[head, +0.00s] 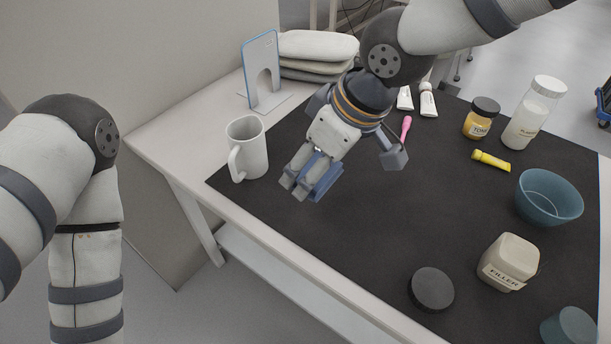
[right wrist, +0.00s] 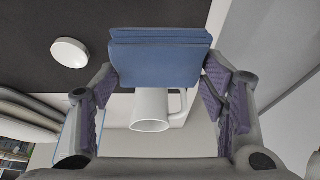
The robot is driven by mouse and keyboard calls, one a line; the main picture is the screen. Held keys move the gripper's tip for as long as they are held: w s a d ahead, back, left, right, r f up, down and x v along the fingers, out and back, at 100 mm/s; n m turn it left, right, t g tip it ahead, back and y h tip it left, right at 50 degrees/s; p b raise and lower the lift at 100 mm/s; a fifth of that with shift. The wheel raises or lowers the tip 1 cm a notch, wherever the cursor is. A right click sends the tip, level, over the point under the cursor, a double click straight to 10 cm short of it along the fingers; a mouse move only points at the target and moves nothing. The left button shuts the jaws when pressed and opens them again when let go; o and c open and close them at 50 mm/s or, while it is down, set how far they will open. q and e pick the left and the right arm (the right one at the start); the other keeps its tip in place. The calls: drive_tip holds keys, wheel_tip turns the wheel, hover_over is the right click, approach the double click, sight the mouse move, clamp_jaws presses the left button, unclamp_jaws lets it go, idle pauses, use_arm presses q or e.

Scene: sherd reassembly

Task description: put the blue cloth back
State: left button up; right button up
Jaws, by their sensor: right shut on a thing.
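The blue cloth (right wrist: 160,62) is a folded block with layered edges, held across my right gripper in the right wrist view. In the head view the cloth (head: 326,180) shows at the gripper's lower end, partly hidden by grey finger parts. My right gripper (head: 312,180) is shut on it and holds it above the black mat, to the right of the white mug (head: 252,150). My left arm is at the left edge, and its gripper is out of view.
A blue-edged bookend (head: 261,62) and a stack of folded pale cloths (head: 318,46) stand at the back left. The black mat (head: 350,240) carries a blue bowl (head: 548,198), filler jar (head: 509,262), dark round lid (head: 431,288) and bottle (head: 534,112). The mat's front middle is clear.

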sight(320, 155)
drive_tip(key=w+f, duration=0.1)
drive_tip(key=w+a+f, duration=0.1)
drive_tip(key=w+f, duration=0.1)
drive_tip(key=w+f+b, duration=0.1)
drive_tip(key=f, duration=0.1)
drive_tip(key=shift+w+a+f, duration=0.2)
drive_tip(key=shift+a+f, duration=0.05)
drive_tip(key=f, duration=0.3)
drive_tip(key=shift+w+a+f, duration=0.1)
drive_tip(key=shift+w+f, duration=0.15)
drive_tip(key=shift+f, duration=0.05)
use_arm(q)
drive_tip(key=shift+s+f+g, duration=0.5)
drive_tip(key=shift+s+f, duration=0.7)
use_arm(e)
drive_tip(key=shift+r, duration=0.1)
drive_tip(key=o, duration=1.2)
drive_tip(key=p+v, duration=0.1)
drive_tip(key=v, duration=1.1)
drive_tip(key=shift+r, duration=0.1)
use_arm(q)
drive_tip(key=shift+w+r+t, duration=0.5)
drive_tip(key=shift+w+r, duration=0.65)
